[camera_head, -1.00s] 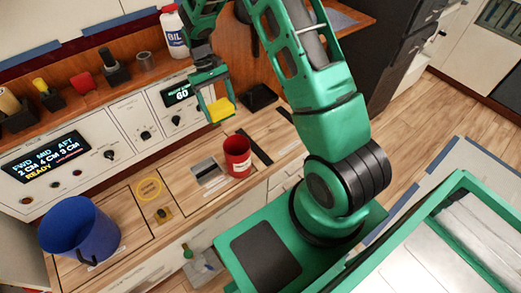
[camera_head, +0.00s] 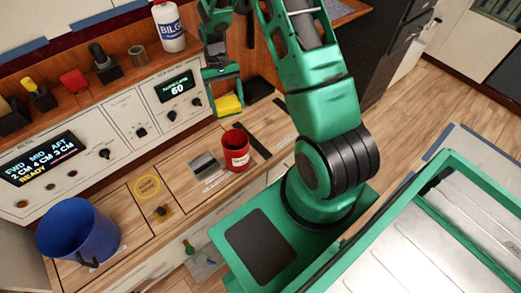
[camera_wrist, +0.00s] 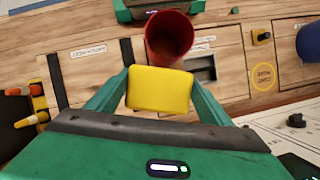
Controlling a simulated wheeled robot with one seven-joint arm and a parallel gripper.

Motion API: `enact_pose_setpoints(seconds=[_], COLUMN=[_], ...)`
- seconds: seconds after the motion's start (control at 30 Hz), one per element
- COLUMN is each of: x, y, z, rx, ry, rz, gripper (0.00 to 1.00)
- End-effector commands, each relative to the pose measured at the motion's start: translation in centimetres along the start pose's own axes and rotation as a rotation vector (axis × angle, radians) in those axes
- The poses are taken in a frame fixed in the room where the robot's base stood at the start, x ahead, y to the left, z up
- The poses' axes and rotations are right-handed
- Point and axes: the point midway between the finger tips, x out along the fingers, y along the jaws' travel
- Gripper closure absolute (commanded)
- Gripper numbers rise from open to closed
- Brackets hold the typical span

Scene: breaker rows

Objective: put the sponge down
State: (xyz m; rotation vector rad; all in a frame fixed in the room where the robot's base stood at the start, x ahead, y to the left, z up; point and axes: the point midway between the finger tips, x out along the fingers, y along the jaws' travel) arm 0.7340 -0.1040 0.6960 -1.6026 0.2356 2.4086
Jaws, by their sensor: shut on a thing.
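A yellow sponge (camera_head: 229,106) is held by my gripper (camera_head: 226,102) above the counter, behind the red mug. In the wrist view the sponge (camera_wrist: 160,89) sits between the two green fingers, which are shut on it. Whether its underside touches the counter I cannot tell. The red mug (camera_head: 236,150) stands upright on the counter; in the wrist view the mug (camera_wrist: 168,38) is just beyond the sponge.
A blue bucket (camera_head: 78,232) stands at the counter's left end. A white bottle (camera_head: 169,28) and several small items stand on the back shelf. A control panel (camera_head: 120,140) runs behind the counter.

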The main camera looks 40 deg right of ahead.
Motion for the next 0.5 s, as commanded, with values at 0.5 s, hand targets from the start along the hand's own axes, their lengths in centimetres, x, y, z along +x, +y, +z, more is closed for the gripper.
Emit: enact_pose_setpoints(seconds=[0.5], x=[11.6], y=[9.6], z=[3.0], rx=[0.964], ry=[-0.008], rz=[-0.406], gripper=[0.51])
